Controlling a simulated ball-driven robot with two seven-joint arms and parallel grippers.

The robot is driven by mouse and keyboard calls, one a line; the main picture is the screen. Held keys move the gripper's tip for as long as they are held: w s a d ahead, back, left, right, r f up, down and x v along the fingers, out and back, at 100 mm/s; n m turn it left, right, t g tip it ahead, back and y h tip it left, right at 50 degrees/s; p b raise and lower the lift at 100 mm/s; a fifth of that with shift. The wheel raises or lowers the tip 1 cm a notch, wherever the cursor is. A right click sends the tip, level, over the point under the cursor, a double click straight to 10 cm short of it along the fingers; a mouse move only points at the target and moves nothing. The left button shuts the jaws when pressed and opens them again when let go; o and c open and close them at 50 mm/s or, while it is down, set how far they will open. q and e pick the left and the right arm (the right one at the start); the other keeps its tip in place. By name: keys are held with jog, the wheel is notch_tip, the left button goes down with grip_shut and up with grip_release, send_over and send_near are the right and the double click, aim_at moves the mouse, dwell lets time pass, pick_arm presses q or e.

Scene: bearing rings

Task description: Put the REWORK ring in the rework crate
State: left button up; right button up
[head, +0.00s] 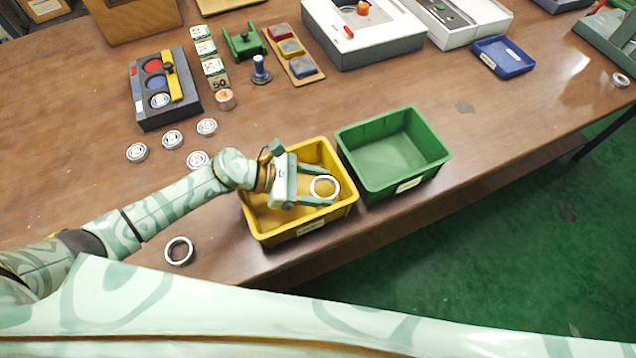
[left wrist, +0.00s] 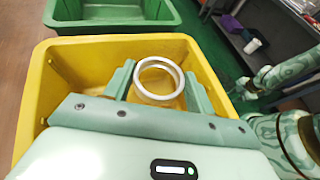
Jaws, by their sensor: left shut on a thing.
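My left gripper (head: 316,188) is shut on a pale metal ring (head: 324,176), with a finger on each side of it. The ring is held in the yellow crate's opening; how far it is above the floor I cannot tell. In the left wrist view the ring (left wrist: 158,97) sits between the fingertips of the left gripper (left wrist: 160,85) over the yellow crate (left wrist: 90,45). The yellow crate (head: 256,228) stands at the table's front edge with a label too small to read. No marking is legible on the ring. My right gripper is not in view.
A green crate (head: 350,168) stands right of the yellow one. Another ring (head: 179,263) lies at the front edge, left of the yellow crate. Several rings, such as one (head: 137,152), lie near a dark block (head: 150,115). A blue tray (head: 503,57) is at the back right.

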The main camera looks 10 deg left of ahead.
pick_arm(q)
jog(key=shift+f+b, duration=0.3)
jog(key=shift+f, duration=0.05)
jog(key=o, duration=0.7)
jog(key=shift+o, duration=0.2)
jog(key=shift+r, duration=0.15)
jog(key=shift+r+p, duration=0.35)
jog(key=shift+p, duration=0.15)
jog(key=shift+r+p, duration=0.55)
jog(key=shift+p, duration=0.05)
jog(key=b+v, duration=0.1)
jog(key=v, duration=1)
jog(key=shift+a+f, duration=0.2)
jog(key=shift+a, duration=0.3)
